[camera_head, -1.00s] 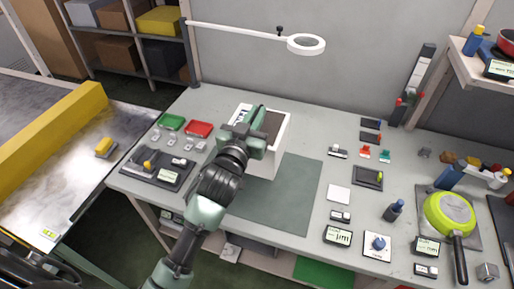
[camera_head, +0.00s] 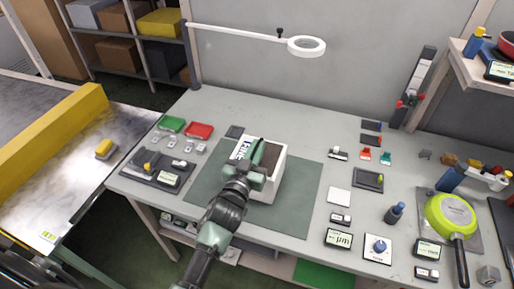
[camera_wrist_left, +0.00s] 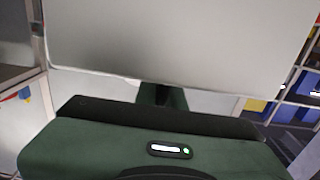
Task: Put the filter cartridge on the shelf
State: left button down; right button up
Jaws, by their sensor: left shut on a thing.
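A white box-shaped block with a brown-grey top and a blue-lettered label, which looks like the filter cartridge (camera_head: 279,178), is over the green mat in the head view. My left gripper (camera_head: 258,153) is shut on its near left side. The gripper hides part of it, and I cannot tell whether its base touches the mat. In the left wrist view a large pale face of the cartridge (camera_wrist_left: 180,40) fills the top, right beyond the gripper. A wall shelf (camera_head: 485,78) is at the upper right. My right gripper is not in view.
A grey rack (camera_head: 145,58) with boxes stands at the back left. A white lamp arm (camera_head: 240,32) reaches over the table's back. A green pan (camera_head: 450,214) and small devices fill the right side. The green mat (camera_head: 300,185) has free room around the cartridge.

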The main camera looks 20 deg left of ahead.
pick_arm(q)
jog(key=shift+r, duration=0.1)
jog(key=c, duration=1.8)
grip_release()
jog(key=shift+f, duration=0.2)
jog(key=o, duration=0.3)
